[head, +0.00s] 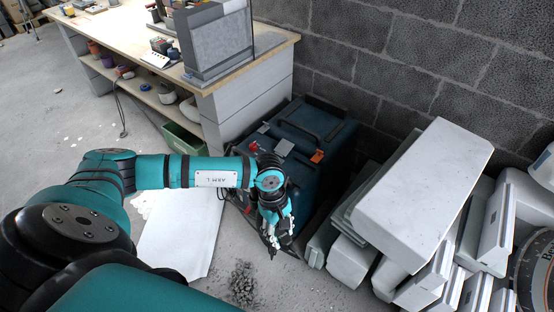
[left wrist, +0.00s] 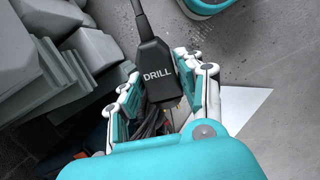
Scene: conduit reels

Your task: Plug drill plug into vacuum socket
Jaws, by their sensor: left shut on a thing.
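My left gripper (head: 277,238) hangs low in front of the vacuum, with its fingers pointing down. In the left wrist view my left gripper (left wrist: 158,95) is shut on the drill plug (left wrist: 157,72), a black plug lettered DRILL with a thick black cable running up from it. The dark teal vacuum (head: 297,140) stands against the block wall, with a black handle and an orange tab on top. My arm and gripper cover part of its front. I cannot make out the vacuum socket in either view. My right gripper is not in view.
White and grey blocks (head: 425,190) are piled close to the right of the vacuum. A workbench (head: 130,42) stands at the left with a green bin (head: 183,142) beneath it. A white sheet (head: 178,235) and dark gravel (head: 242,284) lie on the floor.

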